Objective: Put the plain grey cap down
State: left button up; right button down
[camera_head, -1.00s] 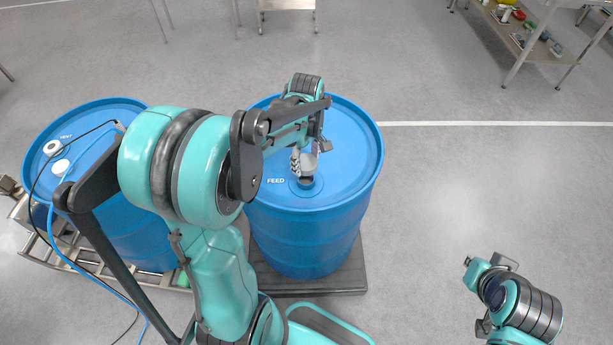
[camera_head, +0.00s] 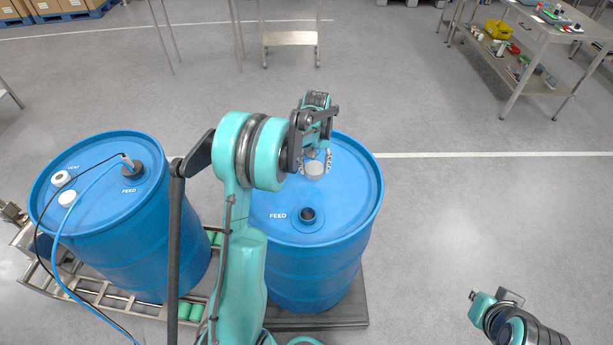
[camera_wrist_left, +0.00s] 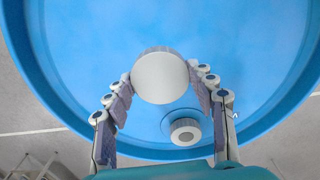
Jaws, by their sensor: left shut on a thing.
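The plain grey cap (camera_head: 314,168) is between the fingertips of my left gripper (camera_head: 315,158), above the right blue drum's (camera_head: 345,205) lid. In the left wrist view the cap shows as a pale round disc (camera_wrist_left: 160,78) seen face-on, with the fingers of the left gripper (camera_wrist_left: 160,85) on both sides of it. Whether its underside touches the lid I cannot tell. The drum's dark, uncovered FEED opening (camera_head: 308,215) is nearer to me than the cap. My right arm's end (camera_head: 482,300) is at the lower right; its fingers cannot be made out.
A second white round closure (camera_wrist_left: 185,131) sits on the lid in the left wrist view. A left blue drum (camera_head: 110,225) with a hose in its FEED opening stands on a roller conveyor (camera_head: 120,303). Shelved tables stand at the back right. The floor on the right is clear.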

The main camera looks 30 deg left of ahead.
aim_at(307, 164)
pick_arm(q)
jog(key=a+f, duration=0.1)
jog(key=a, duration=0.2)
jog(key=shift+f, duration=0.4)
jog(key=shift+f+b, duration=0.55)
jog(key=shift+f, duration=1.45)
jog(key=shift+s+f, duration=0.1)
jog(key=o, duration=1.4)
